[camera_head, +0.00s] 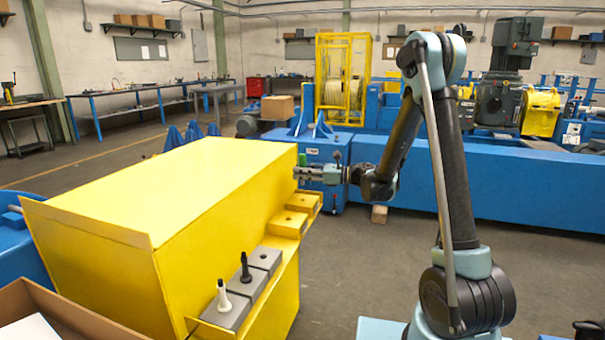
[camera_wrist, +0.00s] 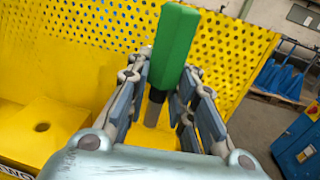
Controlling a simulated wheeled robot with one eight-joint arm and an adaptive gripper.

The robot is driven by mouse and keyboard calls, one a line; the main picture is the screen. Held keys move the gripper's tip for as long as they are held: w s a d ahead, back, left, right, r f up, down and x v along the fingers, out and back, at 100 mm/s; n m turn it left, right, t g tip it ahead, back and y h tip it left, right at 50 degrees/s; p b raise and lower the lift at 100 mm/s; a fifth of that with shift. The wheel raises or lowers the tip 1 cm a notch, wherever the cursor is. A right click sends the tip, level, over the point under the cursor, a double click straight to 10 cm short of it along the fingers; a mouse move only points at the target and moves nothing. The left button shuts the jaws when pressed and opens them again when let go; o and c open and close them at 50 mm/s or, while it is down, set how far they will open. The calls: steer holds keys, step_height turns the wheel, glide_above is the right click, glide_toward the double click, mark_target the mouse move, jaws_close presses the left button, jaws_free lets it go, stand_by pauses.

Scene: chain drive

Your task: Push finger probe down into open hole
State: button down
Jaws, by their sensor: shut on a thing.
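The finger probe, with a green handle (camera_wrist: 174,45) and a dark shaft (camera_wrist: 156,98), stands roughly upright between my gripper's (camera_wrist: 165,95) fingers in the wrist view. The fingers are shut on it. In the head view my gripper (camera_head: 308,173) is at the far end of the yellow guard's right side, with the green handle (camera_head: 302,159) just showing. An open hole (camera_wrist: 41,127) shows in a yellow block (camera_wrist: 58,117) to the left in the wrist view. Yellow surface lies under the probe; its tip is hidden, so I cannot tell whether it is in a hole.
A large yellow guard (camera_head: 190,180) stands left of my arm, and its perforated panel (camera_wrist: 85,25) rises behind the probe. Yellow blocks (camera_head: 287,229) and grey blocks (camera_head: 263,259) line its ledge. A black peg (camera_head: 245,267) and a white peg (camera_head: 223,296) stand on grey blocks.

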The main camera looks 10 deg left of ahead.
mark_target(302, 184)
steer(key=shift+f, duration=2.6)
steer(key=shift+f, duration=2.15)
steer(key=c, duration=1.3)
jaws_free()
steer(key=shift+d, duration=0.1)
steer(key=shift+w+d, duration=0.15)
steer(key=shift+d, duration=3.5)
